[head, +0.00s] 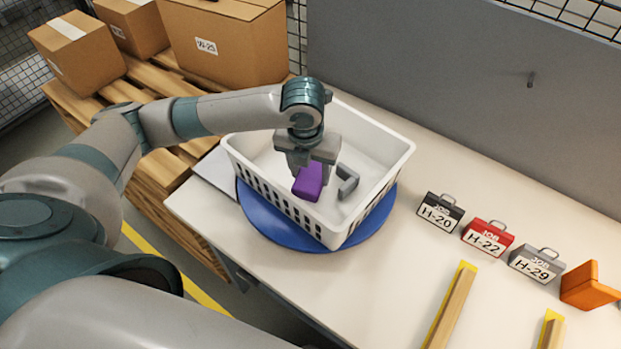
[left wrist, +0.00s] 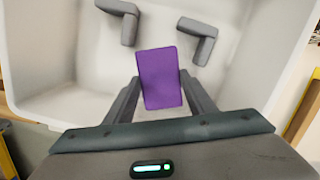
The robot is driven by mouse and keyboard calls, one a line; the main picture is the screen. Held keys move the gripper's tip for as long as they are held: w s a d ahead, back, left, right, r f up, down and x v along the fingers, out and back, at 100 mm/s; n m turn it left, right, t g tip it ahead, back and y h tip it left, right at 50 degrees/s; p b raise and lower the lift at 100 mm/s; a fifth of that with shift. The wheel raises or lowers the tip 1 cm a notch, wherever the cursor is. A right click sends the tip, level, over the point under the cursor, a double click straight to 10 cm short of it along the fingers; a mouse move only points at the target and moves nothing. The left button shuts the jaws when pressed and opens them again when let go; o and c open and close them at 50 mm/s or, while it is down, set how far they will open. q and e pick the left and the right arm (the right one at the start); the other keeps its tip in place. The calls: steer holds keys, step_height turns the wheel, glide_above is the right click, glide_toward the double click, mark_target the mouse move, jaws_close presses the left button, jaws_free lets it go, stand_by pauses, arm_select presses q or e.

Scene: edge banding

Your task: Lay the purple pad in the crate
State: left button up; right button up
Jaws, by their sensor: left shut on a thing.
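The purple pad (head: 308,183) is held between the fingers of my left gripper (head: 312,170), which points down over the white crate. It also shows in the left wrist view as a purple block (left wrist: 160,78) between the two dark fingers (left wrist: 160,95). The white crate (head: 240,158) has slotted sides and stands on a round blue disc (head: 262,222) on the table. The pad is within the crate's outline; whether it touches the floor I cannot tell. Two grey angled pieces (left wrist: 127,22) (left wrist: 197,40) lie in the crate. My right gripper is not in view.
Black, red and grey job tags (head: 440,212) stand right of the crate, with an orange angled block (head: 588,287) beyond. Yellow-edged wooden strips (head: 452,305) lie nearer the front. A grey panel (head: 450,80) rises behind the table. Cardboard boxes (head: 225,40) sit on a pallet at left.

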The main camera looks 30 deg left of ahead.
mark_target(310, 178)
arm_select(q)
steer(key=shift+f, duration=0.25)
steer(key=shift+f, duration=0.1)
step_height(310, 178, down, 2)
steer(key=shift+f+p, duration=0.25)
steer(key=shift+p, duration=0.2)
steer(key=shift+f, duration=0.55)
steer(key=shift+f, duration=0.1)
steer(key=o, duration=1)
